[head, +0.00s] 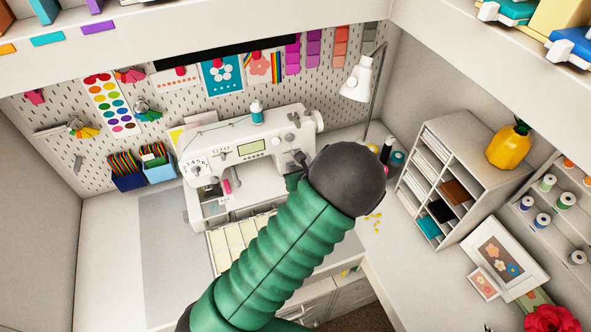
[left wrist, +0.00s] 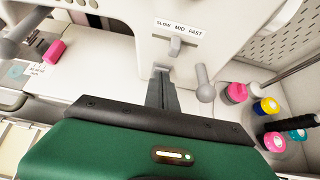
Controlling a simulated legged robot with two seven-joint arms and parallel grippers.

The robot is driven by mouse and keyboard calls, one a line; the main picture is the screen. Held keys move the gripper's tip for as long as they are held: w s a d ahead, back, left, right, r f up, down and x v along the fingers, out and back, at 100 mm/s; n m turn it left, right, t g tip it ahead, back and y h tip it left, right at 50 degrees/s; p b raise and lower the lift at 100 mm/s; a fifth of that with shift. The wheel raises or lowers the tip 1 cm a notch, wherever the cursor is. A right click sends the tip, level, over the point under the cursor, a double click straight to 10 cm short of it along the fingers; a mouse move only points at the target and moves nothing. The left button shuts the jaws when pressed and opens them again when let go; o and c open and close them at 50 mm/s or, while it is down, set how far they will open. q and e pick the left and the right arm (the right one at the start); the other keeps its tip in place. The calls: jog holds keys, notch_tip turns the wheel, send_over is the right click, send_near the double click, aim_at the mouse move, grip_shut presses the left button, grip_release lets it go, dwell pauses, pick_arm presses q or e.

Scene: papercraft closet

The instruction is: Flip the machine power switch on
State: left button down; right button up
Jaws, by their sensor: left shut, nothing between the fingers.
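The white sewing machine (head: 262,147) stands on the desk against the pegboard. My left gripper (head: 299,157) is at the machine's right-hand part, mostly hidden behind the dark end of my green arm. In the left wrist view the gripper (left wrist: 161,72) is shut and empty, its narrow fingers pointing at the machine body (left wrist: 128,14). A light slider (left wrist: 175,46) under a "SLOW MID FAST" label is just above and right of the fingertips. A pale lever (left wrist: 204,84) sticks out to their right. I cannot tell the power switch apart, or whether the fingertips touch anything. My right gripper is out of view.
A desk lamp (head: 357,78) and a cubby shelf (head: 462,160) stand right of the machine. Thread spools (left wrist: 266,106) lie on the right in the left wrist view. The desk's left part is clear.

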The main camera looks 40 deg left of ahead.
pick_arm(q)
jog(key=shift+a+r, duration=0.1)
jog(key=shift+a, duration=0.1)
jog(key=shift+r, duration=0.15)
jog(key=shift+d+r+p, duration=0.15)
jog(key=shift+r+p, duration=0.2)
jog(key=shift+r, duration=0.35)
